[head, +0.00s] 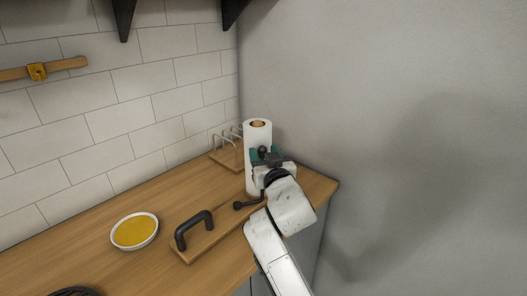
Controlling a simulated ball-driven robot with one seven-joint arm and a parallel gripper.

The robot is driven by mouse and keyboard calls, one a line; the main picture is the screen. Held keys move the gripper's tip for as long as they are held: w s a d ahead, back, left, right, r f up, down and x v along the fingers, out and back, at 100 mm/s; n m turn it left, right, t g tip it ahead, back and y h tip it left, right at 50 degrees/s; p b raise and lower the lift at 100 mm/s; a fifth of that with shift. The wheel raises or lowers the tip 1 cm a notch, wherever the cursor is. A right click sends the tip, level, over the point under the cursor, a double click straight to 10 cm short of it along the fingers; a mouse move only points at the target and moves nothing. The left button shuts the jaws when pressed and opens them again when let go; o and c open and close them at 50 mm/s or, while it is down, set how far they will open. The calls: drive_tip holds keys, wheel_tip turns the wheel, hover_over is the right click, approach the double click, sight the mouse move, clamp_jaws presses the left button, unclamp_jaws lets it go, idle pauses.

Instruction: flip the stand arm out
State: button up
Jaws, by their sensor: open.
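A wooden board (196,250) lies on the counter with a thick black U-shaped handle (188,227) at its near left end. A thin black arm with a rounded knob (238,205) shows near the board's right part, and its right end runs behind my wrist. It looks like the stand arm, but its joint is hidden. My gripper (267,156) is in front of the upright white paper roll (257,133), above and right of the knob. It is open, with nothing visible between its fingers. I cannot tell whether it touches the roll.
A white bowl of yellow contents (134,231) stands left of the board. A wire rack on a wooden base (223,158) stands behind, by the tiled wall. A grey wall (400,120) is close on the right. The wooden counter (110,275) is clear around the bowl.

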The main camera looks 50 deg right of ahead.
drive_tip(key=shift+w+d, duration=0.25)
drive_tip(key=shift+w, duration=0.15)
clamp_jaws()
idle(0.5)
